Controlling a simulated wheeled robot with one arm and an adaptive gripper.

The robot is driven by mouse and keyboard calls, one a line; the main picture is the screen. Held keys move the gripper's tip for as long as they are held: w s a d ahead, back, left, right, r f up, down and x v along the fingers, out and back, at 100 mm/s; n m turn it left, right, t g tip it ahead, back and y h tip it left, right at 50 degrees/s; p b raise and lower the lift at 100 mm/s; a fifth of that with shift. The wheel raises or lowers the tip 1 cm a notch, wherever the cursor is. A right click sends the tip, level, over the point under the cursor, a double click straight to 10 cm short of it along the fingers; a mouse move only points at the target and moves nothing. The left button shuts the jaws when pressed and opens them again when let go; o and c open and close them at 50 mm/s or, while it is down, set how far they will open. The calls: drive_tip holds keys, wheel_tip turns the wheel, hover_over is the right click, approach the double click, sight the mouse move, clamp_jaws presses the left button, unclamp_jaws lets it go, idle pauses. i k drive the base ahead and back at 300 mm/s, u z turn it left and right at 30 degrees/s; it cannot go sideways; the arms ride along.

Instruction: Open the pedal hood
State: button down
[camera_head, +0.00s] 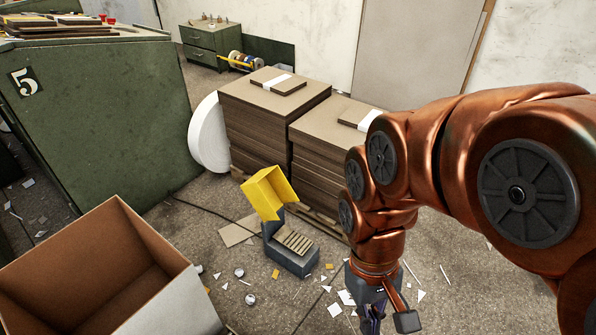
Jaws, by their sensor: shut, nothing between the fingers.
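The yellow pedal hood (268,192) stands tilted up and back on its hinge side, at the far left end of the pedal. The grey pedal base (292,262) sits on the floor, and its ribbed tread (294,241) shows uncovered below the hood. My gripper (372,322) points down at the bottom edge of the view, to the right of and nearer than the pedal. It is shut and empty, and apart from the hood. The fingertips are partly cut off by the frame edge.
An open cardboard box (170,262) stands at the lower left. Stacks of greyboard (262,128) stand behind the pedal, beside a white round object (207,136). A green cabinet (110,110) marked 5 is at the left. A cable and paper scraps lie on the floor.

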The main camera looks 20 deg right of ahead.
sight(267, 191)
drive_tip(key=z, duration=0.3)
drive_tip(key=i, duration=0.85)
drive_tip(key=u, duration=2.15)
